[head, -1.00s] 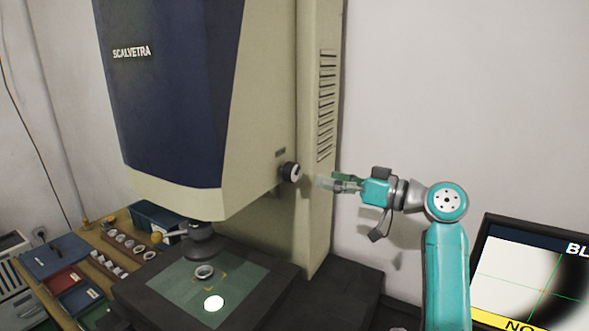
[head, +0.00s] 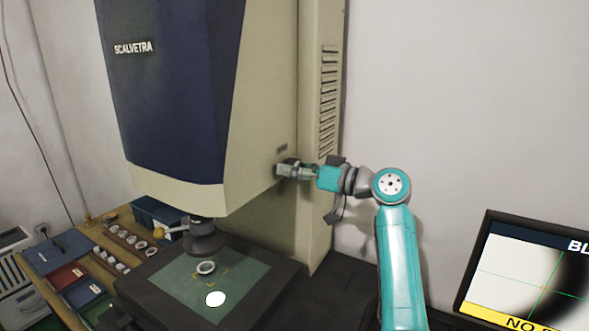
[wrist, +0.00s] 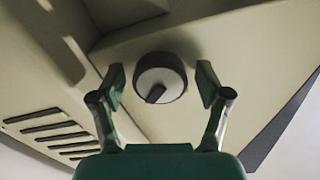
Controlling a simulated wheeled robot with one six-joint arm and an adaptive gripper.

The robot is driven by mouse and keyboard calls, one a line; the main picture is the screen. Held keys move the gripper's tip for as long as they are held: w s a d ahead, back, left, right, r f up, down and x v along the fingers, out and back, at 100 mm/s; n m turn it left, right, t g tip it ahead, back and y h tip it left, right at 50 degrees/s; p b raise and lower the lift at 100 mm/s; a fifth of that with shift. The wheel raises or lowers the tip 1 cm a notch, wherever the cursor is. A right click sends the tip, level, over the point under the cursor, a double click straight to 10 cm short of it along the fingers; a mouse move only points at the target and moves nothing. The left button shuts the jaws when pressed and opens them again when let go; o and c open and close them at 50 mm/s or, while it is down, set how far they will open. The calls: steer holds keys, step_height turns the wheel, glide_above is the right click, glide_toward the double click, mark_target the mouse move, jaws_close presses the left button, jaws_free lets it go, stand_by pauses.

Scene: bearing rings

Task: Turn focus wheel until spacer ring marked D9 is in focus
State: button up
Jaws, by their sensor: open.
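The focus wheel (wrist: 160,78) is a dark-rimmed knob with a pale face and a dark mark, on the side of the large measuring machine (head: 250,150). My gripper (wrist: 160,86) is open, with one finger on each side of the wheel; gaps show between the pads and the rim. In the head view my gripper (head: 282,170) hides most of the wheel. A spacer ring (head: 206,267) lies on the green stage plate (head: 240,285) below the lens; its marking is too small to read. The monitor (head: 525,275) shows a blurred dark arc and a partly cut-off yellow banner.
At the left, a bench holds several rings on a wooden rack (head: 125,240), with blue, red and green trays.

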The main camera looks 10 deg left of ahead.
steer(key=c, duration=1.2)
steer(key=shift+o, duration=0.2)
steer(key=shift+m, duration=0.4)
steer(key=m, duration=0.4)
steer(key=shift+w+m, duration=0.1)
steer(key=shift+m, duration=1.9)
steer(key=o, duration=1.2)
steer(key=shift+c, duration=0.2)
